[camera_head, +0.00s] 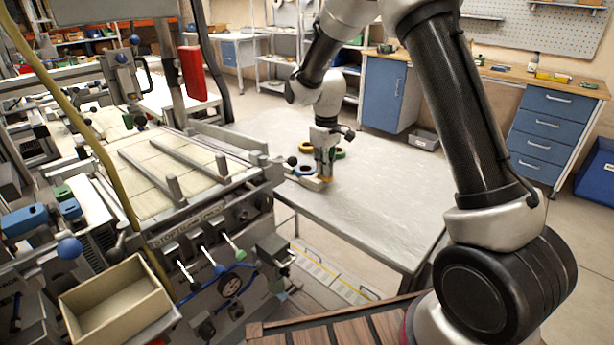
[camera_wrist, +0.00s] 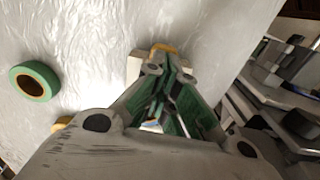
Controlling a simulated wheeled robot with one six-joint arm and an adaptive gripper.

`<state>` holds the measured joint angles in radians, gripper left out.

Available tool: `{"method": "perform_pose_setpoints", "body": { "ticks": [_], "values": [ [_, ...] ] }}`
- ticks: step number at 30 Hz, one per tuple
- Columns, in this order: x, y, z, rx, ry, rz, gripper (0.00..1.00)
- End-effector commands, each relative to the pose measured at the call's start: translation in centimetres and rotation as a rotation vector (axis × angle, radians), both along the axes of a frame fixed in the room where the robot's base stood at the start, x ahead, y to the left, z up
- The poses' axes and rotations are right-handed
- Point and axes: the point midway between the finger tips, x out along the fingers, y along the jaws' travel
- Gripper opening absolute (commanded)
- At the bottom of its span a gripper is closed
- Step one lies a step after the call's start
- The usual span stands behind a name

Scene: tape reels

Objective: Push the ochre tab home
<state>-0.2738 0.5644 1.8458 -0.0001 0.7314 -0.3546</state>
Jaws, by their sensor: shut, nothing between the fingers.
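My gripper (camera_head: 325,172) is shut and empty, pointing down low over the plastic-covered table. In the wrist view its fingertips (camera_wrist: 166,70) are close together. The ochre tab (camera_wrist: 164,47) shows just beyond the fingertips, against a pale cream block (camera_wrist: 134,66). My fingers hide part of both, and I cannot tell whether they touch the tab. In the head view the pale block (camera_head: 314,184) is small and sits at my fingertips near the table's left edge.
A green tape reel (camera_wrist: 34,81) lies left in the wrist view. In the head view a yellow reel (camera_head: 305,147) and a blue reel (camera_head: 304,170) lie near my gripper. A machine (camera_head: 215,215) borders the table (camera_head: 385,215) on the left. The table's right side is clear.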

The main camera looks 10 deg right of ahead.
Motion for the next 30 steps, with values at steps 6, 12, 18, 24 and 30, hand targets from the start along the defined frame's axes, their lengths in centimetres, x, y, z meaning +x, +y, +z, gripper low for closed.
{"method": "perform_pose_setpoints", "body": {
  "ticks": [6,12,18,24,30],
  "values": [
    [0.0,0.0,-0.1,0.0,0.0,0.0,0.0],
    [0.0,0.0,-0.1,-0.001,0.001,0.0,0.0],
    [0.0,0.0,0.4,0.001,-0.001,0.0,0.0],
    [0.1,0.0,2.6,0.001,-0.003,0.0,0.0],
    [0.0,0.0,4.8,0.0,-0.002,0.0,0.0]
  ]
}}
